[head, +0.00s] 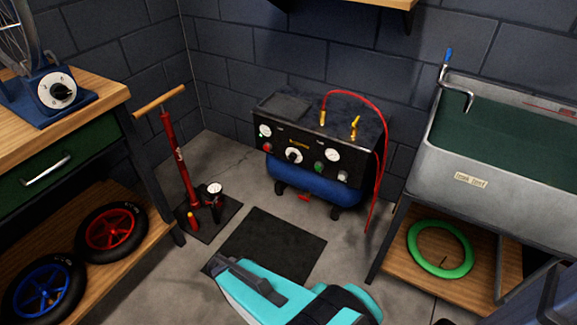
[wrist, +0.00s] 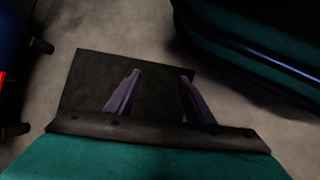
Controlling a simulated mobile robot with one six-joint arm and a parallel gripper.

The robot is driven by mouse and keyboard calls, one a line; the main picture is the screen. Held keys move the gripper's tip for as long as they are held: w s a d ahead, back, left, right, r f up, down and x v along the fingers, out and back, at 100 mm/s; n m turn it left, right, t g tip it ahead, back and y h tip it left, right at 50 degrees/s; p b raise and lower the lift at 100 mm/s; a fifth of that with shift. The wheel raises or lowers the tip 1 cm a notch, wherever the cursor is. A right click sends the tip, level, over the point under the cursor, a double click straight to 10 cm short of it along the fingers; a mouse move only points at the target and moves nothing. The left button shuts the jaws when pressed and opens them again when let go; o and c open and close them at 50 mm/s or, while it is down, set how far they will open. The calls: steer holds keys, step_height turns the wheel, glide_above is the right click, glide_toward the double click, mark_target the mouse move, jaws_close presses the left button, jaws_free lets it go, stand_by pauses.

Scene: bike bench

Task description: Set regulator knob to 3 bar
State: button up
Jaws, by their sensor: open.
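The compressor (head: 320,150) stands on the floor against the back wall, with a black front panel above a blue tank (head: 315,186). The panel carries gauges and a round white-rimmed knob with a dark centre (head: 293,156), likely the regulator knob; its setting is too small to read. My gripper (head: 240,273) is low in the head view, in front of the compressor and apart from it. In the wrist view its two fingers (wrist: 160,90) are spread and empty over a dark floor mat (wrist: 100,85). The knob is not in the wrist view.
A red floor pump (head: 179,160) stands left of the compressor. A red hose (head: 378,150) hangs down its right side. A sink (head: 480,165) stands at right above a shelf with a green ring (head: 440,249). A workbench (head: 95,105) is at left. The mat (head: 275,242) lies clear.

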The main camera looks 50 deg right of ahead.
steer(key=w+d+n+h+b, duration=0.2)
steer(key=w+d+h, duration=0.3)
steer(key=d, duration=0.5)
steer(key=n+t+h+b, duration=0.5)
steer(key=n+t+h, duration=0.3)
steer(key=h, duration=0.4)
glide_toward(291, 159)
steer(key=a+f+g, duration=0.1)
steer(key=a, duration=0.4)
steer(key=shift+w+a+f+n, duration=0.1)
steer(key=shift+a+f+n, duration=0.1)
steer(key=shift+n, duration=0.1)
steer(key=shift+d, duration=0.1)
steer(key=b+x, duration=0.1)
steer(key=x, duration=0.3)
steer(key=b+x, duration=0.1)
steer(key=x, duration=0.4)
steer(key=b+x, duration=0.1)
steer(key=x, duration=0.3)
steer(key=shift+d+f, duration=0.2)
steer(key=shift+d, duration=0.25)
